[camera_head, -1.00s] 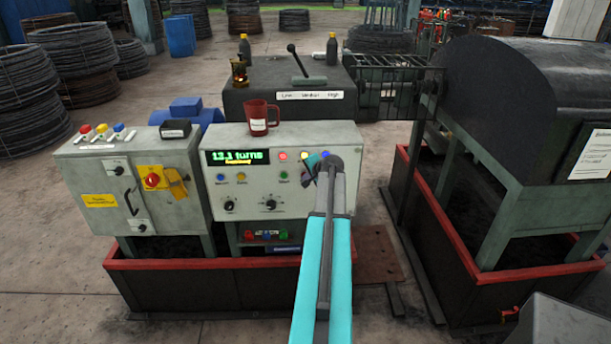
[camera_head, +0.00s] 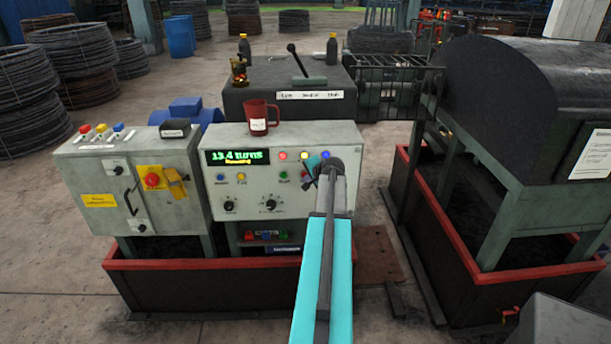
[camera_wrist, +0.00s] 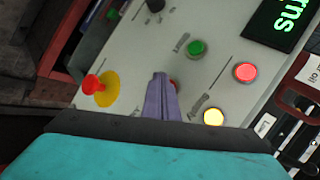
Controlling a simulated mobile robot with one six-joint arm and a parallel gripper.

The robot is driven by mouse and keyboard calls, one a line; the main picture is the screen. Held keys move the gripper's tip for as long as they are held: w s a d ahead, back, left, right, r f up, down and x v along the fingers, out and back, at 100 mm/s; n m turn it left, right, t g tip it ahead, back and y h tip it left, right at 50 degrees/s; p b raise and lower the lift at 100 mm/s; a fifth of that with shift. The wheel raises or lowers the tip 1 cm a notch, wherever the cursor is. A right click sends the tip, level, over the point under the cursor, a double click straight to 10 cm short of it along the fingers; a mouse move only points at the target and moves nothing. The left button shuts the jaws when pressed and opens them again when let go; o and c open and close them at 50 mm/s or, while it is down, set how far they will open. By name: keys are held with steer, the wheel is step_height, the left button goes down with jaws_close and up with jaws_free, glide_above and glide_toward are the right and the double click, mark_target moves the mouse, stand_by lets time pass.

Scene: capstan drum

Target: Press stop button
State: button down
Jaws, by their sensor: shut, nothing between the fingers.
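The grey control panel (camera_head: 240,195) has a green display (camera_head: 237,156) reading 13.4 turns. In the wrist view my gripper (camera_wrist: 160,77) is shut, its purple fingers together in front of the panel. A red button (camera_wrist: 173,84) is mostly hidden behind the fingertips; I cannot tell whether they touch it. The green button (camera_wrist: 197,48) is beside it. A red mushroom button (camera_wrist: 94,84) on a yellow base is further left in the wrist view. In the head view my wrist covers this right part of the panel.
A lit red lamp (camera_wrist: 245,72) and yellow lamp (camera_wrist: 214,117) sit close to my fingers. A red mug (camera_head: 258,118) stands on top of the panel. The left cabinet (camera_head: 100,180) carries a red knob on yellow (camera_head: 152,180). A large dark drum housing (camera_head: 500,100) stands to the right.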

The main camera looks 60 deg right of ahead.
steer(key=shift+s+a+b, duration=0.2)
steer(key=shift+s+a, duration=0.55)
steer(key=shift+a, duration=0.3)
steer(key=shift+s+a+b, duration=0.2)
steer(key=shift+s+a, duration=0.55)
steer(key=shift+a, duration=0.25)
